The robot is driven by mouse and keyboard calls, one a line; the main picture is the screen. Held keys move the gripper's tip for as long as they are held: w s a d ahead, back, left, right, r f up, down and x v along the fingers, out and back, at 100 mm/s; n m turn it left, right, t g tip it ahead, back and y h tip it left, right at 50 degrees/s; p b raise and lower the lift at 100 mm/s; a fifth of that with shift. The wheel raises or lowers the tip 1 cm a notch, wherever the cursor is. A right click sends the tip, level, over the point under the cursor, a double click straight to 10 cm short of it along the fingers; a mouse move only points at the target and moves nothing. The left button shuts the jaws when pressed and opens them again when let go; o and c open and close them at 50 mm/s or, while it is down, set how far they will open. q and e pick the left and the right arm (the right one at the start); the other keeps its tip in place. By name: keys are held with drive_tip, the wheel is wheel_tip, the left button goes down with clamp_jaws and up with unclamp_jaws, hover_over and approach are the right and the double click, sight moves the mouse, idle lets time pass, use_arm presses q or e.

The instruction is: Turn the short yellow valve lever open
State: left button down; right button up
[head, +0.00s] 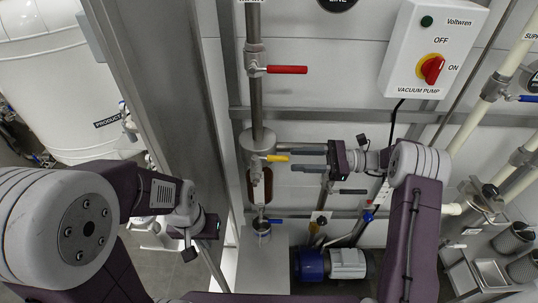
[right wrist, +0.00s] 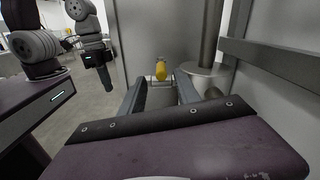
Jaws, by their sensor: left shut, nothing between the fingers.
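The short yellow valve lever (head: 277,158) sticks out to the right from a valve on the vertical pipe under the grey cylinder. My right gripper (head: 309,161) is to the right of it, fingers apart and pointing left at it. In the right wrist view the rounded yellow lever end (right wrist: 161,70) shows ahead, between the open fingers (right wrist: 161,90). The fingers look empty, and whether they touch the lever is hard to tell. My left gripper (head: 210,228) is low at the left, away from the valves; it also shows in the right wrist view (right wrist: 104,76), shut.
A red lever (head: 287,69) is higher on the same pipe, and a blue lever (head: 272,220) is lower. A vacuum pump switch box (head: 432,48) hangs at the upper right. A wide grey post (head: 160,90) stands to the left. A blue motor (head: 311,265) sits below.

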sight(269, 159)
drive_tip(key=a+p, duration=0.2)
drive_tip(key=a, duration=0.6)
drive_tip(key=shift+r, duration=0.1)
drive_tip(key=shift+a, duration=0.3)
drive_tip(key=shift+w+a+f, duration=0.1)
drive_tip(key=shift+w+f, duration=0.1)
drive_tip(key=shift+s, duration=0.1)
clamp_jaws()
idle(0.5)
